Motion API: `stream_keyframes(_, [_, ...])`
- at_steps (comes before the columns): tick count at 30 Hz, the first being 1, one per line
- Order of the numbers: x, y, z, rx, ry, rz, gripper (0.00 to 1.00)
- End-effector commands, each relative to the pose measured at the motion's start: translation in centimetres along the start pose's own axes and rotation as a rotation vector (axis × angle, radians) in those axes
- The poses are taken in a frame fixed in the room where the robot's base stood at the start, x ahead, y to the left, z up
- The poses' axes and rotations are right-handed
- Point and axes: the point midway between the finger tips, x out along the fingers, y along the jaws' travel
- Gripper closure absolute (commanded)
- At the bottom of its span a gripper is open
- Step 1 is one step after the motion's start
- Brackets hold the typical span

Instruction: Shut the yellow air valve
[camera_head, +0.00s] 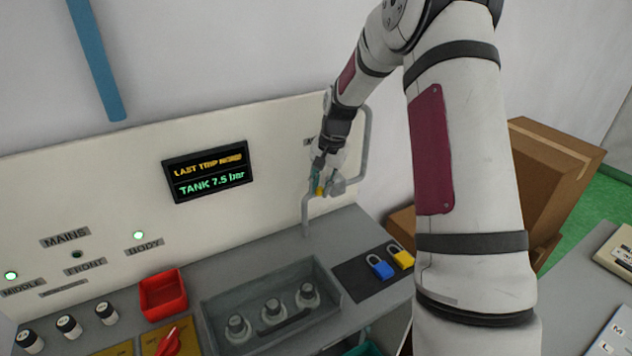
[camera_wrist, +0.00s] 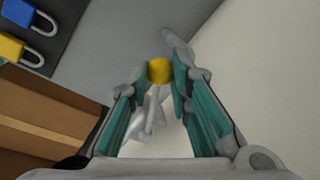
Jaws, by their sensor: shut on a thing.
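The yellow air valve (camera_head: 320,191) sits on a grey pipe (camera_head: 306,214) that rises from the bench against the back panel. Only a small part of its yellow handle shows in the head view, below my gripper (camera_head: 322,176). In the wrist view the yellow handle (camera_wrist: 160,71) lies between the two teal-padded fingertips of my gripper (camera_wrist: 159,80). The fingers are shut on it. The arm hides part of the pipe behind it, and I cannot tell the valve's exact turn.
A display (camera_head: 208,171) reads "TANK 7.5 bar". A blue padlock (camera_head: 380,267) and a yellow padlock (camera_head: 402,258) lie on a dark mat at the bench's right. A grey tray (camera_head: 328,313) and a red bin (camera_head: 163,294) stand left of them. Cardboard boxes (camera_head: 549,188) are at right.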

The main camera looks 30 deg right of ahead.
Motion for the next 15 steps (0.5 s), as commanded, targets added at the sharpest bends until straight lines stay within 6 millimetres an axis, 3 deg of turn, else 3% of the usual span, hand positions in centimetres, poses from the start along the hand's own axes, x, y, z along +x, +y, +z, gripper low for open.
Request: stream_keyframes(15, [-0.9, 4.3, -0.5, -0.48, -0.092, 0.0, 1.0])
